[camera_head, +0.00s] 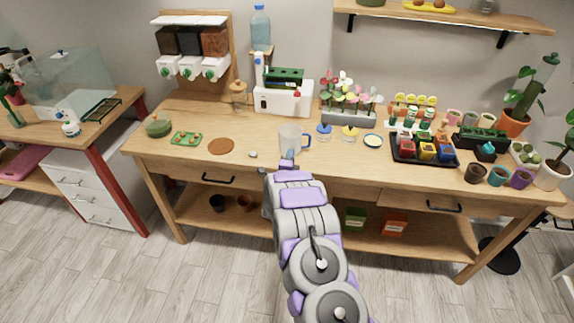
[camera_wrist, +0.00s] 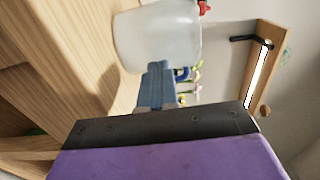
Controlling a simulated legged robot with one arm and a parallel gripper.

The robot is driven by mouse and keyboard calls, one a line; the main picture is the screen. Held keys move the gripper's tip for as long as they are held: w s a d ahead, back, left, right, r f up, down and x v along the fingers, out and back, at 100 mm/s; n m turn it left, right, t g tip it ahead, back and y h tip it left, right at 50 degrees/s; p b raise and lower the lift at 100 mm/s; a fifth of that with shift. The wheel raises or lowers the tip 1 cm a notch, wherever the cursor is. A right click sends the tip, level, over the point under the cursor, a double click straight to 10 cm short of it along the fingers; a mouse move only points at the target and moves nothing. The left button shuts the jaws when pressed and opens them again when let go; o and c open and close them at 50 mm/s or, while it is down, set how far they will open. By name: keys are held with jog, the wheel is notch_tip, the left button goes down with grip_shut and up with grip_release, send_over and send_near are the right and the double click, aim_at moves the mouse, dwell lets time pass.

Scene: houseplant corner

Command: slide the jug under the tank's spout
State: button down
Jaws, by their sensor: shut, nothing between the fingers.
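The jug (camera_head: 291,137), frosted and clear with a blue handle on its right, stands upright near the front edge of the workbench. It fills the upper part of the wrist view (camera_wrist: 158,35). The white tank (camera_head: 270,100) stands behind it, with a red tap-like part at its front right that I take for the spout. The jug is in front of the tank, apart from it. My gripper (camera_head: 287,159) is shut and empty, its fingertips (camera_wrist: 157,70) close at the jug's near side. I cannot tell whether they touch it.
A flower planter (camera_head: 349,116) and small blue and yellow pots (camera_head: 324,132) stand right of the jug. A cork disc (camera_head: 221,146) and a small pale item (camera_head: 253,155) lie left. The bench top (camera_head: 256,135) is bare between jug and tank.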

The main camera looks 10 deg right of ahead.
jog(key=shift+w+d, duration=0.2)
jog(key=shift+w, duration=0.4)
jog(key=shift+w+a, duration=0.15)
jog(key=shift+w, duration=0.05)
